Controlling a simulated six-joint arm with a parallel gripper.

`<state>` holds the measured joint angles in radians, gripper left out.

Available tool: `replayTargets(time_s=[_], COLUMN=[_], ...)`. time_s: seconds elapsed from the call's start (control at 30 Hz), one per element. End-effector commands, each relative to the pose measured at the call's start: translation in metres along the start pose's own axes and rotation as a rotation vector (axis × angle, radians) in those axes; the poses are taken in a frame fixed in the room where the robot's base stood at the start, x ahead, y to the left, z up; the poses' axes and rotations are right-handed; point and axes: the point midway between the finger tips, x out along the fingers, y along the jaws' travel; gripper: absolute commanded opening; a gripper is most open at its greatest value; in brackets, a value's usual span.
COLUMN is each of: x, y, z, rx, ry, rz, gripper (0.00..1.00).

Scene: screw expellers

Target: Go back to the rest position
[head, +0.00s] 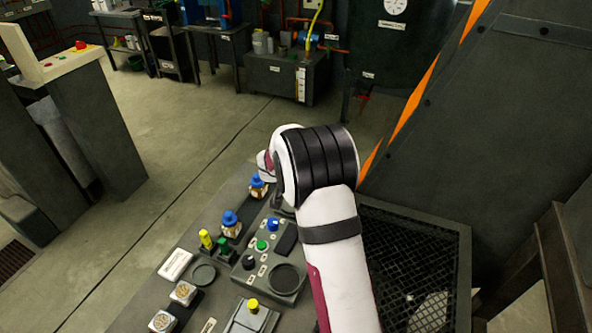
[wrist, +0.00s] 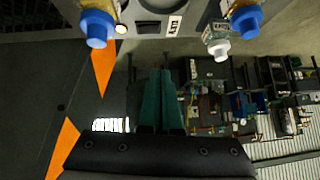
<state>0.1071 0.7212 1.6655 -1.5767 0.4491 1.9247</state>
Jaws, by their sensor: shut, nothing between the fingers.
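My gripper (wrist: 160,74) shows in the wrist view as two green fingers side by side. They are shut with nothing between them. In the head view my white and black arm reaches over the bench and hides most of the gripper. The gripper is clear of the bench top as far as I can see. No particular object belongs to this task.
The bench holds blue-capped bottles (head: 231,223), a control box with knobs (head: 262,244), a yellow-topped item (head: 206,240) and a white label plate (head: 175,264). A black mesh tray (head: 462,262) lies right of my arm. A dark panel (head: 500,120) stands behind it.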

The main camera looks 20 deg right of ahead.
Motion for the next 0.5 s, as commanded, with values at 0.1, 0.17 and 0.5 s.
replayTargets(time_s=[0.1,0.17,0.5], x=[-0.0101,-0.0121,-0.0125], y=[-0.0015,-0.0019,-0.0020], z=[0.0003,0.0005,0.0005], rx=[-0.001,-0.001,0.000], ry=[0.000,-0.001,0.000], rz=[0.000,0.000,0.000], gripper=[0.00,0.00,0.00])
